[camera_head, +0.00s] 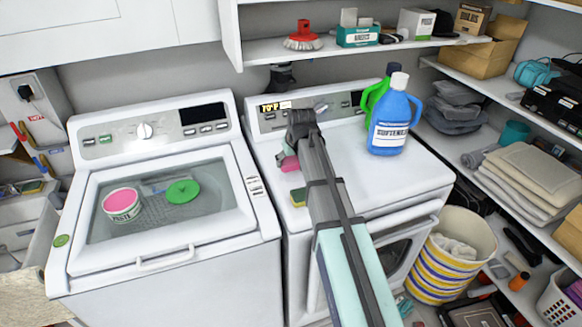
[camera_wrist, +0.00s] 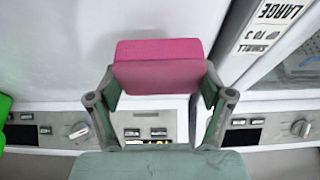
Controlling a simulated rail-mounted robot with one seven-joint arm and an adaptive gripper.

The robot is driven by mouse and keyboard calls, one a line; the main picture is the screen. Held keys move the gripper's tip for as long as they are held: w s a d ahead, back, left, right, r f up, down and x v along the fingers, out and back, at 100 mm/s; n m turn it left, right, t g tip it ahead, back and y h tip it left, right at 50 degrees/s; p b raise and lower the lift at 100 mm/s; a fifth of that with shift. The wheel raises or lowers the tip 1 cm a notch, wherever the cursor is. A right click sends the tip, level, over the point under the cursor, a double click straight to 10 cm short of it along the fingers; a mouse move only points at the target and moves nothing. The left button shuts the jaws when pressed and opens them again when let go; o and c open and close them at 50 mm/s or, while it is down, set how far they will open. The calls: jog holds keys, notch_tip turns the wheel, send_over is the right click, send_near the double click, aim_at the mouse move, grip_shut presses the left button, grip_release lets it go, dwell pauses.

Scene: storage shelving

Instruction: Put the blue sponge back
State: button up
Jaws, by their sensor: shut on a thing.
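My gripper (camera_wrist: 159,84) is shut on a pink sponge (camera_wrist: 158,54), held between its two fingers in the wrist view. In the head view the pink sponge (camera_head: 290,163) shows just left of my arm, over the dryer (camera_head: 420,175); my arm mostly hides the gripper there. I see no blue sponge in either view.
A blue softener jug (camera_head: 391,120) and a green jug (camera_head: 375,94) stand on the dryer to the right. The washer (camera_head: 160,250) bears a pink paste tub (camera_head: 122,205) and green lid (camera_head: 183,191). A wall shelf (camera_head: 350,48) holds a red brush (camera_head: 303,38) and boxes.

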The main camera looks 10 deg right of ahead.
aim_at(291, 176)
jog(key=shift+f+p, duration=0.5)
jog(key=shift+f, duration=1.5)
jog(key=shift+f, duration=0.15)
jog(key=o, duration=1)
jog(key=b+v, duration=0.3)
jog(key=v, duration=0.9)
